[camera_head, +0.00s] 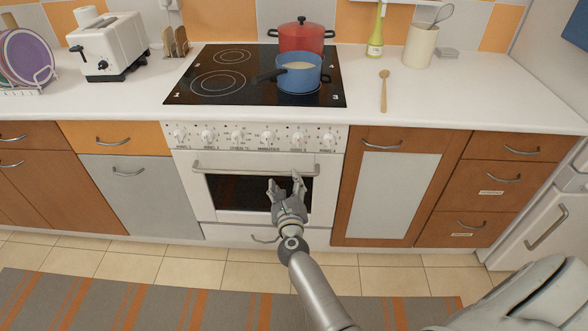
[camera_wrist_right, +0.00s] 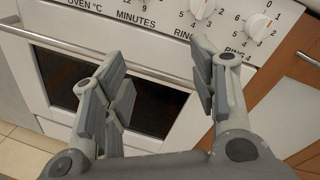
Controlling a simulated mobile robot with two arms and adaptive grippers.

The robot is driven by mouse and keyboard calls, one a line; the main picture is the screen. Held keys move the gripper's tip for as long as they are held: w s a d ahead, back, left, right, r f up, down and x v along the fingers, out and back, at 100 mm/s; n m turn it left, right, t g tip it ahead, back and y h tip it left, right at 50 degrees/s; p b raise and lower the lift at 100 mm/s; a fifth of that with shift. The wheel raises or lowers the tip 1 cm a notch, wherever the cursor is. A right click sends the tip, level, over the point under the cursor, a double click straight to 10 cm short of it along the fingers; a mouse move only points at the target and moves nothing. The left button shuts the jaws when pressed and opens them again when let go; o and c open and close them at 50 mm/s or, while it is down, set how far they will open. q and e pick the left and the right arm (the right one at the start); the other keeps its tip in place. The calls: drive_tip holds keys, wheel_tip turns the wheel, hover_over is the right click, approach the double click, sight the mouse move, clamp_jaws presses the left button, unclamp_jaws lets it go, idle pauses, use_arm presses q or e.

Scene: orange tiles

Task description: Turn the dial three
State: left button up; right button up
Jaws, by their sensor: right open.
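The ring 3 dial (camera_head: 299,138) is a white knob on the oven's control panel, second from the right. In the right wrist view the same dial (camera_wrist_right: 203,8) is at the top edge, partly cut off, with the numbers around it visible. The ring 4 dial (camera_wrist_right: 258,25) is to its right. My right gripper (camera_head: 284,182) is open and empty in front of the oven door, below the dials and apart from them. Its spread fingers also show in the right wrist view (camera_wrist_right: 158,70). My left gripper is not in view.
The oven handle (camera_head: 255,169) runs across the door, close to my right fingers. A blue pot (camera_head: 299,77) and a red pot (camera_head: 303,38) stand on the black hob (camera_head: 200,97). A wooden spoon (camera_head: 383,95) lies on the white counter. Other dials flank ring 3 closely.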

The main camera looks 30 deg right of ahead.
drive_tip(key=s+a+f+n+g+y+p, duration=0.2)
drive_tip(key=s+a+f+n+y+p, duration=0.1)
drive_tip(key=s+f+n, duration=0.4)
drive_tip(key=s+a+f+n+g+y+p, duration=0.2)
drive_tip(key=s+a+f+n, duration=0.4)
drive_tip(key=f+n, duration=0.5)
drive_tip(key=shift+s+f+n+y+p, duration=0.25)
drive_tip(key=shift+s+n+y+p, duration=0.15)
drive_tip(key=shift+y, duration=0.4)
drive_tip(key=shift+a, duration=0.1)
drive_tip(key=s+f+n+g+y, duration=0.1)
drive_tip(key=s+f+n+g, duration=0.2)
drive_tip(key=s+f+n, duration=0.6)
drive_tip(key=s+f+n+g, duration=0.25)
drive_tip(key=s+f, duration=0.35)
drive_tip(key=s, duration=0.6)
drive_tip(key=s+d+f+n+g, duration=0.2)
drive_tip(key=s+n, duration=0.1)
drive_tip(key=s, duration=0.7)
drive_tip(key=s+d+f+n+g, duration=0.1)
drive_tip(key=s+f+n+g, duration=0.2)
drive_tip(key=s, duration=0.6)
drive_tip(key=shift+s+d+f+n+h, duration=0.25)
drive_tip(key=shift+s+d+n+h, duration=0.15)
drive_tip(key=shift+n, duration=0.35)
